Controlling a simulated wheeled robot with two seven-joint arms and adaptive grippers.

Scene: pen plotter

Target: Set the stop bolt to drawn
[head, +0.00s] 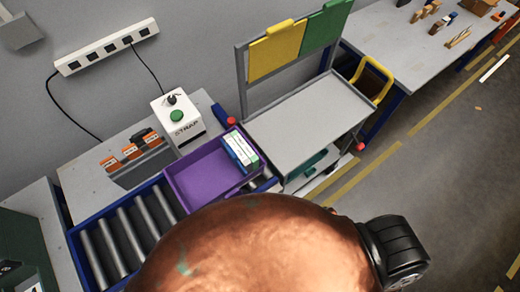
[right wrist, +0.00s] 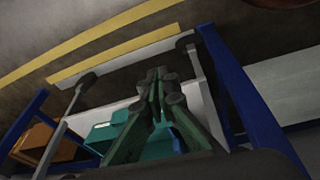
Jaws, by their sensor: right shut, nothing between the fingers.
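I cannot surely pick out the stop bolt. A small red knob (head: 232,121) shows at the far rail of the roller conveyor (head: 125,235), behind the purple tray (head: 181,169); whether it is the bolt, and whether it is drawn, I cannot tell. My right gripper (right wrist: 158,78) shows in the right wrist view, its dark green fingers together with nothing between them. A teal bin (right wrist: 105,130) is beyond the fingers, apparently inside a cart frame. Neither gripper shows in the head view, where my own arm hides the lower middle.
White boxes (head: 240,148) stand in the purple tray. A white box with a green button (head: 178,120) stands behind it. Open floor (head: 450,170) lies to the right.

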